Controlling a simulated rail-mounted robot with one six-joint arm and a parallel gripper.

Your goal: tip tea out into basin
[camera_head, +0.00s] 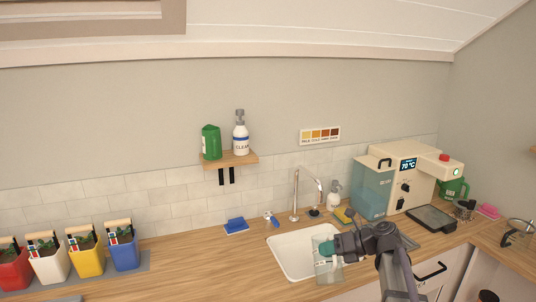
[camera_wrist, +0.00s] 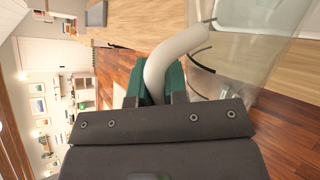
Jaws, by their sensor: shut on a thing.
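The white basin (camera_head: 292,256) is set into the wooden counter, below a curved metal tap (camera_head: 296,195). My gripper (camera_head: 331,249) is over the right part of the basin, its green fingers shut on the pale curved handle (camera_wrist: 172,58) of a clear jug. The jug (camera_head: 326,270) shows at the basin's front right, and its see-through wall (camera_wrist: 245,45) fills the upper right of the wrist view. I cannot tell its exact tilt or whether tea is in it. No stream of liquid shows.
A beige machine (camera_head: 412,178) with a blue-grey tank (camera_head: 372,187) stands right of the basin. A soap bottle (camera_head: 334,195) and yellow sponge (camera_head: 344,215) sit behind it. A blue sponge (camera_head: 236,226) lies left. The counter between the basin and coloured pots (camera_head: 87,257) is mostly clear.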

